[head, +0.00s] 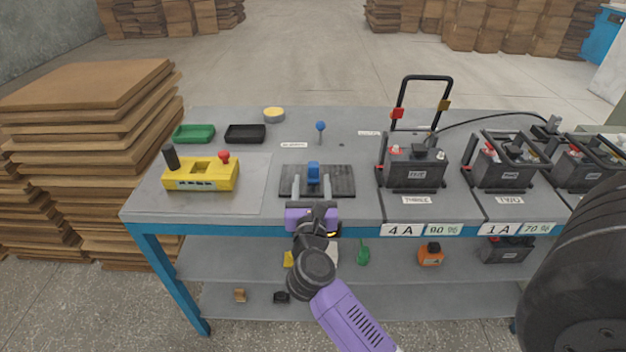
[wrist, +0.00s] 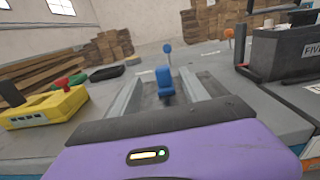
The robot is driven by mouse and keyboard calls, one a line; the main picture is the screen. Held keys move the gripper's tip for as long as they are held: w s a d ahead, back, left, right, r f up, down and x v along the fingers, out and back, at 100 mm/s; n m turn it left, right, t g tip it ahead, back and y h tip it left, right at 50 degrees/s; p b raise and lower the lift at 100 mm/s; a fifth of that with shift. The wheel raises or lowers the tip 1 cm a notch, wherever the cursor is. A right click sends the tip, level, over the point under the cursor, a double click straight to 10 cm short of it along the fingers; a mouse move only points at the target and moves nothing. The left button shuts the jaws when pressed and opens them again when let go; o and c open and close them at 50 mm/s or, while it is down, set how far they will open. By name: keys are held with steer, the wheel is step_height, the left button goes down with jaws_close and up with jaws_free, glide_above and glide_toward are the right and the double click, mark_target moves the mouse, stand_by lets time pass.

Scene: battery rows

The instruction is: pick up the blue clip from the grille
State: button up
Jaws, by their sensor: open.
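The blue clip (head: 313,171) stands upright on the dark slatted grille (head: 343,182) near the front middle of the table. In the wrist view the blue clip (wrist: 164,82) appears ahead, between my two grey fingers. My gripper (head: 313,185) is open and empty, with a purple body. Its fingers reach over the front part of the grille, one on each side of the clip's line. In the wrist view my gripper (wrist: 160,88) points toward the clip. I cannot tell exactly how far the fingertips extend beside it.
A yellow box (head: 201,174) with a red knob lies left of the grille. A battery (head: 413,168) in a carrier stands to the right. Behind are a blue-topped post (head: 320,131), a black tray (head: 245,134) and a green tray (head: 194,133).

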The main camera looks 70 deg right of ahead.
mark_target(313, 169)
steer(key=x, duration=0.8)
steer(key=shift+s+d+f, duration=0.1)
steer(key=shift+s+f, duration=0.05)
steer(key=shift+f, duration=0.05)
jaws_close()
